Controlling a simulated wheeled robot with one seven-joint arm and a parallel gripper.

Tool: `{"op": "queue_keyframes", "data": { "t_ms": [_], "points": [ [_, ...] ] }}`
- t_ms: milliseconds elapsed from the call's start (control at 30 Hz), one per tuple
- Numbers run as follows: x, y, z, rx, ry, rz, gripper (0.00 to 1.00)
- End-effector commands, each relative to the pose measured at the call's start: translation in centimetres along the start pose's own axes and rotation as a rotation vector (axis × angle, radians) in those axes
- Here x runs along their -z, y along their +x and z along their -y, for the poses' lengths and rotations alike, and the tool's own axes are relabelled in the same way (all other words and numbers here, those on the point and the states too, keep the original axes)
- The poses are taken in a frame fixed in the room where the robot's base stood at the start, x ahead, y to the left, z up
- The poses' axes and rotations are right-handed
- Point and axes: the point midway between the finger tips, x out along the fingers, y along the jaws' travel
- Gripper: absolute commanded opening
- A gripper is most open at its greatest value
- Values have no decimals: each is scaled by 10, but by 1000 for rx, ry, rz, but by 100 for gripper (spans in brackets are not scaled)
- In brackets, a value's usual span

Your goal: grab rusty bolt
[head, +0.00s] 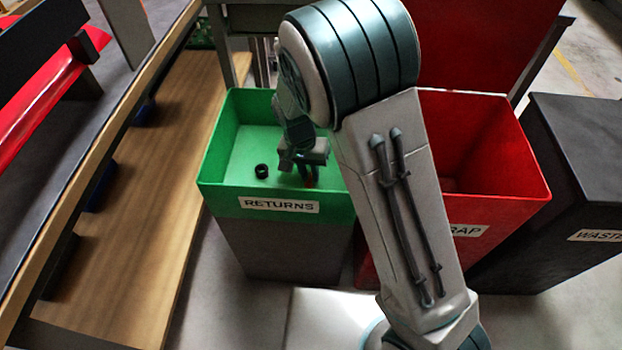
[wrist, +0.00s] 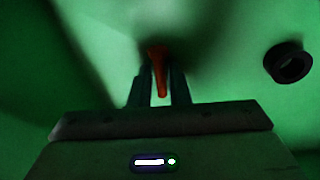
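The rusty bolt (wrist: 159,72) is orange-brown and shows in the wrist view between my two fingers, its wider end away from the palm. A bit of orange also shows at my gripper (head: 304,176) in the head view. My gripper (wrist: 161,88) is inside the green returns bin (head: 228,197), pointing down. Its fingers stand close together, one along each side of the bolt, and look shut on it. I cannot tell whether the bolt touches the bin floor.
A black ring-shaped part (head: 262,171) lies in the returns bin left of my gripper; it also shows in the wrist view (wrist: 288,62). The red scrap bin (head: 500,185) and dark waste bin (head: 575,150) stand to the right. A wooden shelf (head: 150,210) runs along the left.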

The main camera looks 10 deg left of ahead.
Motion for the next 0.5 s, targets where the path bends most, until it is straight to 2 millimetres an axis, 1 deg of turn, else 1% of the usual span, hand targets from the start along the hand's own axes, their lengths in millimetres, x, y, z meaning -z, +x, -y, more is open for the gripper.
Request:
{"op": "queue_keyframes", "data": {
  "t_ms": [67, 100, 133, 400, 500],
  "points": [
    [0, -1, 0, 0, 0, 0, 16],
    [0, -1, 0, 0, 0, 0, 5],
    [0, -1, 0, 0, 0, 0, 0],
    [0, -1, 0, 0, 0, 0, 0],
    [0, -6, -1, 1, 0, -1, 0]
  ]
}}
